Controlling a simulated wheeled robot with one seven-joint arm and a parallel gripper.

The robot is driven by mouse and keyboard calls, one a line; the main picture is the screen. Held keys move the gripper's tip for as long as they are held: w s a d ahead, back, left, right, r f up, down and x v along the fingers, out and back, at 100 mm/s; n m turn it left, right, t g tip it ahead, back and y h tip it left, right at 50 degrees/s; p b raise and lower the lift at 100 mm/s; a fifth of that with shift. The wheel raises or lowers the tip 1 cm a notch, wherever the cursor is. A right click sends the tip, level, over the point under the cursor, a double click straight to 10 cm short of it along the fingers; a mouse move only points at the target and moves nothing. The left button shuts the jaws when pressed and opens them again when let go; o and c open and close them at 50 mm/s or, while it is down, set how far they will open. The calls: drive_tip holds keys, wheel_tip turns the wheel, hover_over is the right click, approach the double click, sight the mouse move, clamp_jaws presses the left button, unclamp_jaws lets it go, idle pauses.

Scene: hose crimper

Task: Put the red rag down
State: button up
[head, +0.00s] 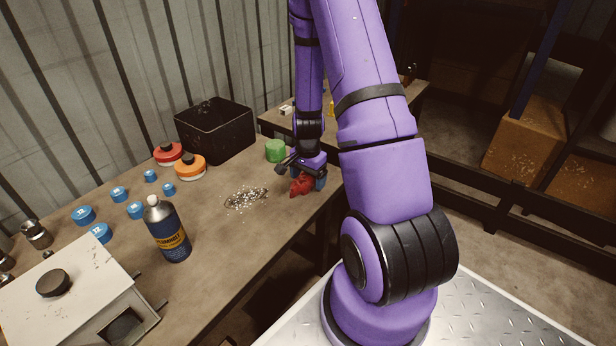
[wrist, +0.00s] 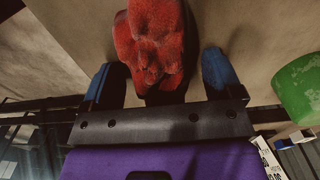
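The red rag (head: 302,184) is a crumpled bundle at the table's right edge, and it appears to lie on the table top. It also shows in the wrist view (wrist: 152,42), between and beyond my fingertips. My gripper (head: 303,176) is low over the table, right at the rag. In the wrist view my gripper (wrist: 160,78) has its two blue fingers spread apart on either side of the rag. A gap shows between the rag and the right finger, so the fingers look open. The rag's underside is hidden.
A green cylinder (head: 276,151) stands close behind my gripper. Bare table lies between.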

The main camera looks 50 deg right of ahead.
wheel_tip(320, 180, up, 12)
drive_tip(key=shift+f, duration=0.1)
drive_tip(key=s+a+r+n+t, duration=0.15)
drive_tip(key=a+r+n, duration=0.25)
drive_tip(key=a+r, duration=0.4)
drive_tip(key=s+a+r+n+t, duration=0.15)
drive_tip(key=a+r+n, duration=0.3)
drive_tip(key=r, duration=0.55)
drive_tip(key=s+a+r+n+t, duration=0.1)
drive_tip(key=s+a+r+n, duration=0.3)
drive_tip(key=s, duration=0.3)
drive_tip(key=s+a+r+n+t, duration=0.1)
drive_tip(key=s+a+r+n, duration=0.3)
drive_tip(key=s, duration=0.3)
drive_tip(key=shift+s+a+r, duration=0.2)
drive_tip(key=shift+a+r, duration=0.5)
drive_tip(key=shift+a, duration=0.2)
drive_tip(key=shift+o, duration=0.2)
drive_tip(key=shift+w, duration=0.15)
